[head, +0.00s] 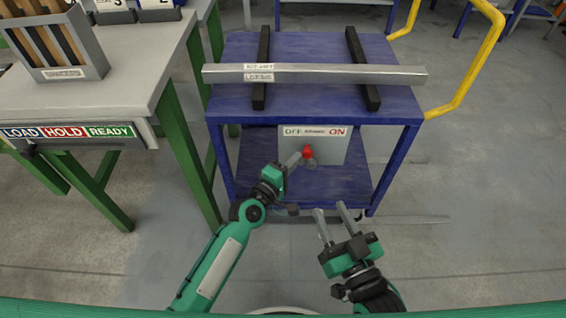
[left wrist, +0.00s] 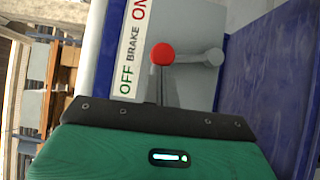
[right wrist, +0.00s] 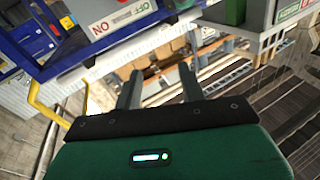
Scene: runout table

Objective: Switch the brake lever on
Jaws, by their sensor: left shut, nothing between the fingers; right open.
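The brake panel (head: 345,155) is a grey plate under the cart's top, labelled OFF, BRAKE and ON, with ON at the right. Its lever has a red knob (head: 307,152), below the word BRAKE. In the left wrist view the red knob (left wrist: 162,54) stands out from a grey pivot (left wrist: 213,57) towards the label strip. My left gripper (head: 298,157) is shut and empty, its fingertips at the knob's left, OFF side; I cannot tell whether they touch it. My right gripper (head: 331,207) is open and empty, lower right in front of the cart.
The blue cart (head: 310,105) carries a long grey bar (head: 320,74) across two black rails. A grey table (head: 130,75) with a LOAD, HOLD, READY strip stands at the left. A yellow handle (head: 462,90) curves at the cart's right. Floor at the right is clear.

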